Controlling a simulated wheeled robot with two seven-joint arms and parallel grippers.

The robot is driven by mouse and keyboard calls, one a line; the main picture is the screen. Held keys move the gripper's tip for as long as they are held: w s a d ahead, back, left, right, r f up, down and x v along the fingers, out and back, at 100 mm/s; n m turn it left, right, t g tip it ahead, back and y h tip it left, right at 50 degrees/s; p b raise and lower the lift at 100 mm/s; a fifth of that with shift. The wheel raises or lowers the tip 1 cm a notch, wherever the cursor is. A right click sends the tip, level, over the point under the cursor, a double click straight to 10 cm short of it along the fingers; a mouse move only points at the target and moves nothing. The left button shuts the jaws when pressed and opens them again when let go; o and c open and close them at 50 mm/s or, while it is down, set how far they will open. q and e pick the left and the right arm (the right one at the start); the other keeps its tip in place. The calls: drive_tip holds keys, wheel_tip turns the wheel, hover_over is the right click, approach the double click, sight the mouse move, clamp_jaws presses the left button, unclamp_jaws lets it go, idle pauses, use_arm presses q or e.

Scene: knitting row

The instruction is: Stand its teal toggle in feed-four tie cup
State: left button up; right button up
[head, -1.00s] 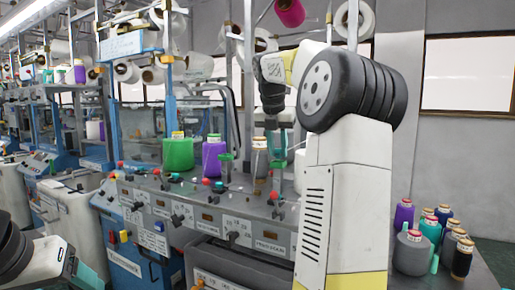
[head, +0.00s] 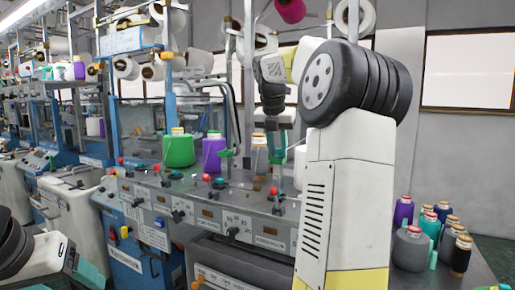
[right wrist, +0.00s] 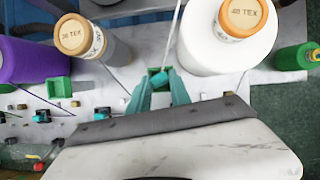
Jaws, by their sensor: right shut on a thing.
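My right gripper (head: 277,158) reaches down over the knitting machine's top. In the right wrist view its teal fingers (right wrist: 160,88) are shut on a small teal piece, the toggle (right wrist: 160,79), mostly hidden between the fingertips. A green square tie cup (right wrist: 153,72) is right at the fingertips; I cannot tell whether the toggle is inside it or just above it. A second green cup (right wrist: 60,87) stands to the left, in front of the purple cone. My left gripper (head: 88,277) is low at the left edge, away from the machine; its jaw opening is unclear.
In the right wrist view, a white cone (right wrist: 225,45) and a tan-topped cone (right wrist: 95,40) stand close behind the fingers, with a purple cone (right wrist: 30,62) at left. Several knobs line the machine's front panel (head: 235,222). Several spools stand at right, including a grey cone (head: 411,248).

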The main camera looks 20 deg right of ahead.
drive_tip(key=shift+f, duration=0.65)
drive_tip(key=o, duration=1.1)
drive_tip(key=shift+a, duration=0.1)
drive_tip(key=shift+c, duration=0.2)
drive_tip(key=shift+s, duration=0.1)
drive_tip(key=v, duration=0.9)
drive_tip(key=shift+w, duration=0.35)
